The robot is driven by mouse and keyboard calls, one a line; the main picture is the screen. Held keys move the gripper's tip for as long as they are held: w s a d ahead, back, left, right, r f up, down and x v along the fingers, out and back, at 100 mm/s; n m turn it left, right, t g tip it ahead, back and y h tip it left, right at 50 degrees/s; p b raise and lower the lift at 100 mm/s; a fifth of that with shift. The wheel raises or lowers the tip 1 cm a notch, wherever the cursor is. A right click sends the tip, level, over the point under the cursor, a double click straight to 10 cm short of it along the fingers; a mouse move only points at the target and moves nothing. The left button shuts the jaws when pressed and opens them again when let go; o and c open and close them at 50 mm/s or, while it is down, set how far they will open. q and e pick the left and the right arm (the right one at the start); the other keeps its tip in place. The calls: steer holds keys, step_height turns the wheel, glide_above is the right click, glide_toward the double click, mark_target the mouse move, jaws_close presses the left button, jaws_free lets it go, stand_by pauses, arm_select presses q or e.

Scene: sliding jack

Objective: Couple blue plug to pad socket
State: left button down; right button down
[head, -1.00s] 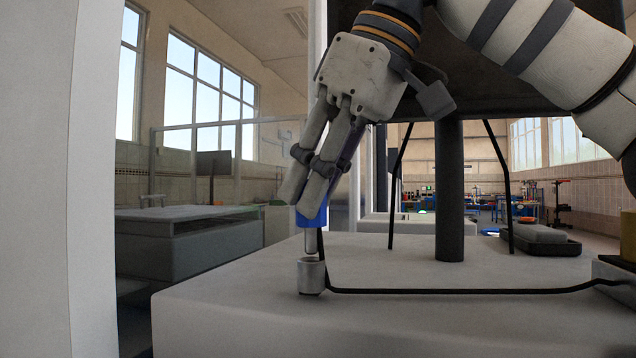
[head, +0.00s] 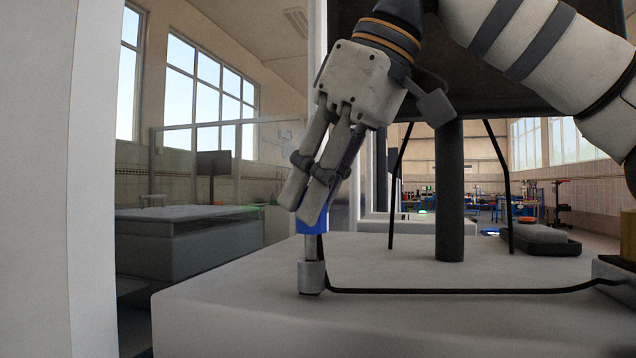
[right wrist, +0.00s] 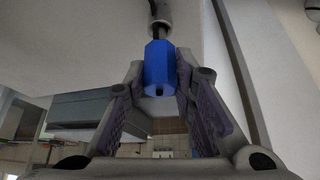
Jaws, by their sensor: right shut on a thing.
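The blue plug (head: 311,225) is between the fingertips of my right gripper (head: 305,205), which is shut on it. Its metal pin (head: 311,248) points down and its lower end is hidden inside the grey cylindrical socket (head: 311,276). The socket stands on the pale pad near its front left. In the right wrist view the blue plug (right wrist: 159,65) sits between the fingers of my gripper (right wrist: 160,85), with the socket (right wrist: 160,12) beyond it at the top. My left gripper is not in view.
A black cable (head: 450,291) runs along the pale pad (head: 230,310) from the socket to a box at the right. A dark post (head: 449,190) and thin black rods stand behind. A dark grey tray-like object (head: 540,239) lies at the back right. The pad's front is clear.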

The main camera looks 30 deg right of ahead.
steer(key=shift+f, duration=1.35)
steer(key=c, duration=1.2)
jaws_free()
steer(key=shift+f, duration=0.1)
steer(key=shift+c, duration=0.2)
